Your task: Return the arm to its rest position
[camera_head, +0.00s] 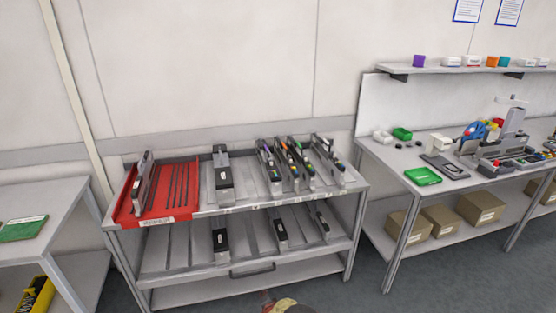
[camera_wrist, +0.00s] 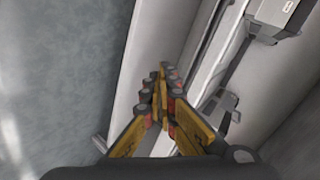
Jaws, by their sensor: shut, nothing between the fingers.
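My gripper (camera_wrist: 163,75) shows in the wrist view with its yellow and dark fingers closed together and nothing between them. It is close to a pale shelf edge, with grey floor to the left. In the head view only a small yellow and red part of my arm (camera_head: 284,305) shows at the bottom edge, in front of the feeder trolley (camera_head: 335,195). The rest of the arm is out of that view.
The trolley holds several feeders on its top and middle shelves, with a red tray (camera_head: 128,208) at the top left. A workbench (camera_head: 380,158) with boxes stands right, and a side table (camera_head: 62,205) left. Grey floor (camera_head: 350,292) lies open between trolley and workbench.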

